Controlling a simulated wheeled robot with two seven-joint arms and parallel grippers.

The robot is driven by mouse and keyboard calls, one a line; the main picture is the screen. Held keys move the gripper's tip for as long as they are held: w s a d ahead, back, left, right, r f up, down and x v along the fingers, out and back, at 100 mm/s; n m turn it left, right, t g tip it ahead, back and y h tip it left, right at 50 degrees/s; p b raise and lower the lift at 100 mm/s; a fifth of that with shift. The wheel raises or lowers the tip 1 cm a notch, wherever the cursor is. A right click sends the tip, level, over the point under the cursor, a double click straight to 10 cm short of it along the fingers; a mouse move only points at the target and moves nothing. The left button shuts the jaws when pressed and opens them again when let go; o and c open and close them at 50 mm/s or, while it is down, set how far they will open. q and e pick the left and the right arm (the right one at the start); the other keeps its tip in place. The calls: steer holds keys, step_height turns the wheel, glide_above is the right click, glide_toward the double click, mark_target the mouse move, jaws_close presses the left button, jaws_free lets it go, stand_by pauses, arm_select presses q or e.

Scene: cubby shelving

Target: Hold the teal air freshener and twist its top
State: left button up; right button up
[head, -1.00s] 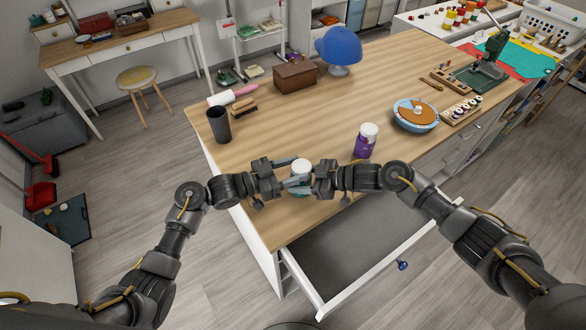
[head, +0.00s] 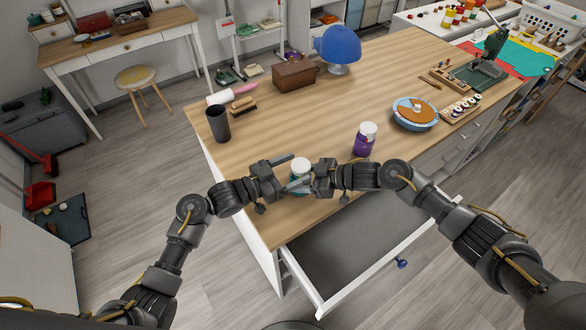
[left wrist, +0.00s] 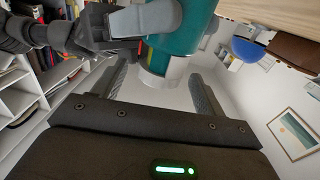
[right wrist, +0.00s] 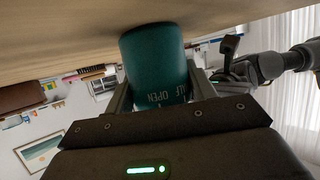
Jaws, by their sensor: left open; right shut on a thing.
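The teal air freshener (head: 301,167) stands near the front edge of the wooden table, with its white top up. My right gripper (right wrist: 160,90) is shut on its teal body, which fills the space between the fingers in the right wrist view. My left gripper (head: 297,174) is open at the left of the air freshener. In the left wrist view its two fingers (left wrist: 163,85) lie on either side of the white top (left wrist: 173,72), with gaps. Part of the teal body (left wrist: 185,30) is hidden there by a right gripper finger.
A purple bottle with a white lid (head: 365,140) stands just behind my right gripper. A dark cup (head: 219,124) is at the table's left edge. An open drawer (head: 350,240) lies below the front edge. The middle of the table (head: 300,120) is clear.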

arm_select(q)
steer(key=v, duration=1.2)
arm_select(e)
steer(key=o, duration=1.2)
steer(key=shift+c, duration=0.2)
arm_select(q)
steer(key=shift+w, duration=0.1)
arm_select(e)
steer(key=shift+d, duration=0.15)
